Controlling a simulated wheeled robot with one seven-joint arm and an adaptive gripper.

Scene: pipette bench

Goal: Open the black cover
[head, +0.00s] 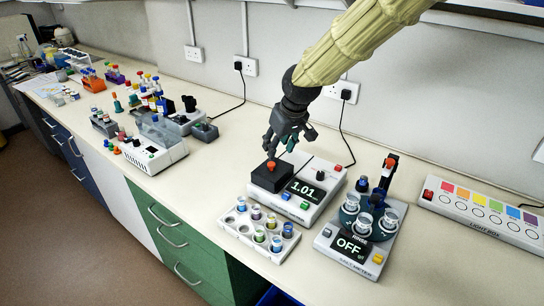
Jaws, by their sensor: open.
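The black cover (269,180) is a dark box with a small red knob (271,165) on top. It sits closed on the left part of a white device (315,180) whose display reads 1.01. My gripper (275,149) reaches down from the upper right, its fingers spread just above the red knob. The gripper is open and empty. Whether a fingertip touches the knob cannot be told from this view.
A white vial rack (243,231) stands in front of the device. A salt meter (330,243) with several metal-capped jars stands to the right, and a light box (480,212) is farther right. Other lab devices crowd the bench at left. The wall is close behind.

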